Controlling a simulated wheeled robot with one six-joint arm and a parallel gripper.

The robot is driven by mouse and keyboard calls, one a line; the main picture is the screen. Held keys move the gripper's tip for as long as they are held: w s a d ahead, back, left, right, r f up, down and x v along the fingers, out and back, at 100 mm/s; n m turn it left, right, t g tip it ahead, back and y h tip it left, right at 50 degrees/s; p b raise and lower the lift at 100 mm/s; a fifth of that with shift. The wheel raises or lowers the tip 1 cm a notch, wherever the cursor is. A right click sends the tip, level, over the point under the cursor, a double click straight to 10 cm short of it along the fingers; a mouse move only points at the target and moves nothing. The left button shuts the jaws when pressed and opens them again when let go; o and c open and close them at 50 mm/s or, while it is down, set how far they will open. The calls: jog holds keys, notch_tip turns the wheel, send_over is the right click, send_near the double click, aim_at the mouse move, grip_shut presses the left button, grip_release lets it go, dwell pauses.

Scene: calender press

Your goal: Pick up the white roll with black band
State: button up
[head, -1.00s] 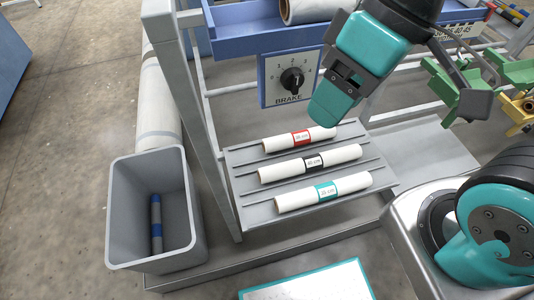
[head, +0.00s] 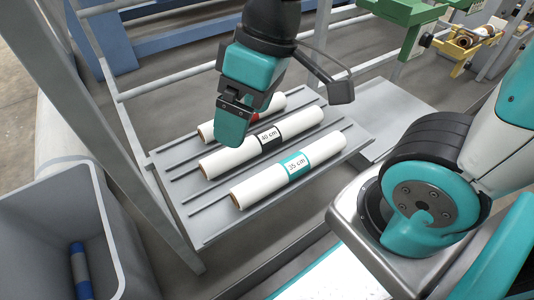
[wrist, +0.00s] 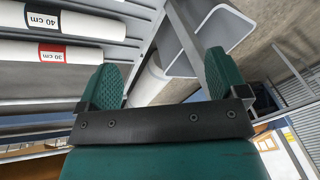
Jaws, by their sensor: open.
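The white roll with black band (head: 240,157) lies on the grey slotted shelf (head: 215,228), between the red-banded roll (head: 279,103) and the teal-banded roll (head: 311,162). Its black band reads "40 cm" and also shows at the upper left of the wrist view (wrist: 92,26). My gripper (head: 231,130) hangs above the shelf, in front of part of the red-banded roll in the head view. In the wrist view my gripper (wrist: 161,82) has its two teal fingers wide apart with nothing between them. No contact with the black-banded roll shows.
A frame post (head: 110,130) rises between bin and shelf. Green (head: 405,14) and yellow (head: 468,45) brackets are at the upper right.

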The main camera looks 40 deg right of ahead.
jog(key=w+d+f+h, duration=0.1)
jog(key=w+d+f, duration=0.3)
jog(key=w+d, duration=0.15)
jog(key=n+h, duration=0.3)
jog(key=n, duration=0.8)
send_over(266, 132)
notch_tip(266, 132, down, 8)
jog(key=shift+g, duration=0.3)
jog(key=f+b, duration=0.1)
jog(key=f, duration=0.3)
jog(key=f+b, duration=0.1)
jog(key=f, duration=0.2)
jog(key=f+b, duration=0.1)
jog(key=f, duration=0.3)
jog(key=shift+w+a+f+b, duration=0.1)
jog(key=shift+w+f+b, duration=0.15)
jog(key=shift+f+b, duration=0.15)
jog(key=f+b, duration=0.1)
jog(key=f, duration=0.2)
jog(key=f+b, duration=0.1)
jog(key=f, duration=0.1)
jog(key=shift+s+f+b, duration=0.15)
jog(key=shift+s+b, duration=0.15)
jog(key=shift+b, duration=0.05)
jog(key=c, duration=1.3)
jog(key=shift+c, duration=0.2)
notch_tip(266, 132, up, 20)
jog(key=p, duration=0.7)
